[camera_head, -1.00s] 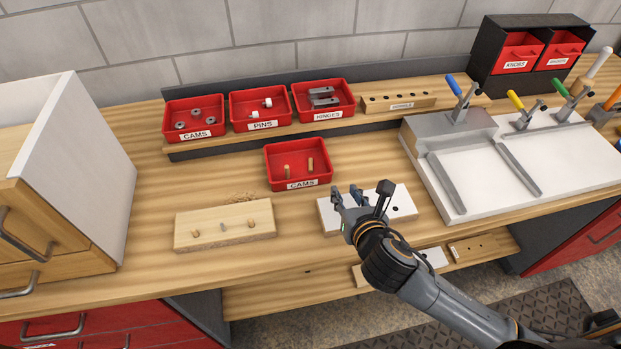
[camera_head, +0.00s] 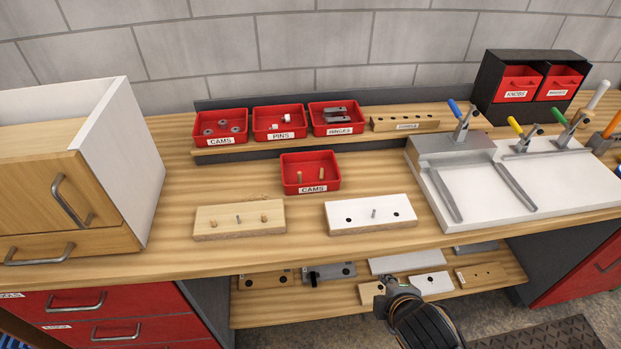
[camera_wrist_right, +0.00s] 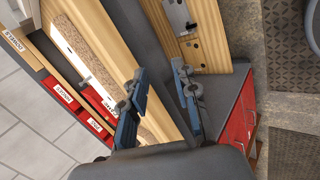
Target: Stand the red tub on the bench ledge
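The red tub (camera_head: 310,173), labelled CAMS, stands upright on the bench top in front of the ledge. Two wooden dowels stand up in it. The raised ledge (camera_head: 362,132) runs along the back and bears three other red tubs, labelled CAMS (camera_head: 220,127), PINS (camera_head: 280,122) and HINGES (camera_head: 336,118). My right gripper (camera_head: 382,292) is low in front of the bench, by the lower shelf and well away from the tub. In the wrist view its two fingers (camera_wrist_right: 158,72) are apart with nothing between them. My left gripper is out of view.
A wooden board (camera_head: 239,221) and a white board (camera_head: 370,214) lie in front of the tub. A drilled block (camera_head: 404,124) sits on the ledge's right part. A clamp fixture (camera_head: 560,170) fills the bench's right; a cabinet (camera_head: 125,170) stands left. Parts lie on the lower shelf (camera_head: 290,308).

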